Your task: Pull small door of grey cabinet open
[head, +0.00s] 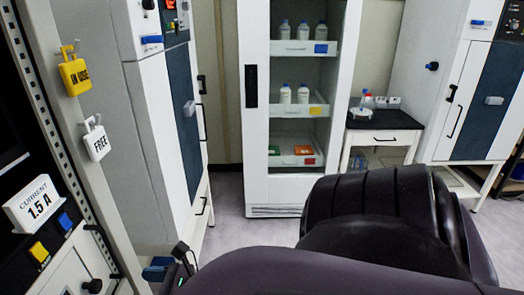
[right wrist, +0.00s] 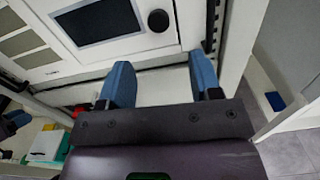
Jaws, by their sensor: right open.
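At the left edge of the head view stands a grey-framed cabinet (head: 75,130) with a white front panel and a round black knob (head: 92,286) low down. In the right wrist view, a white panel with a dark window (right wrist: 98,22) and a round black knob (right wrist: 158,20) lies beyond the fingertips. I cannot tell which part is the small door. My right gripper (right wrist: 163,75) is open, its blue fingers apart with nothing between them.
A tall white unit with a dark blue door (head: 181,110) stands beside the cabinet. A glass-fronted cabinet (head: 254,120) with bottles stands at the back, a small black-topped table (head: 385,120) beside it. Grey floor (head: 238,232) is free between. My arm hides the lower right.

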